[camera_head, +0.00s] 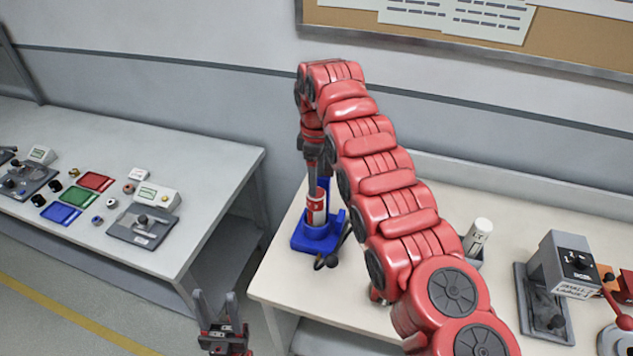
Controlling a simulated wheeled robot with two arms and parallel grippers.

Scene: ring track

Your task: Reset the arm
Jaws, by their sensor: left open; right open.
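My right arm (385,185) is red and segmented. It rises from the lower right, bends at the top and hangs straight down over the near table. My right gripper (314,178) is at its end, pointing down at a red-and-white cylinder (317,212) in a blue stand (313,239). Its fingers are at the cylinder's top. Whether they touch it cannot be told. My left gripper (222,315) is at the bottom, left of the near table, with its two fingers pointing up and apart, empty.
The near table (283,277) also holds a white cylinder (478,236), a grey lever device (562,265) and a red-handled device (620,316). A second table (213,165) on the left carries coloured trays, small parts and meters. A floor gap separates the tables.

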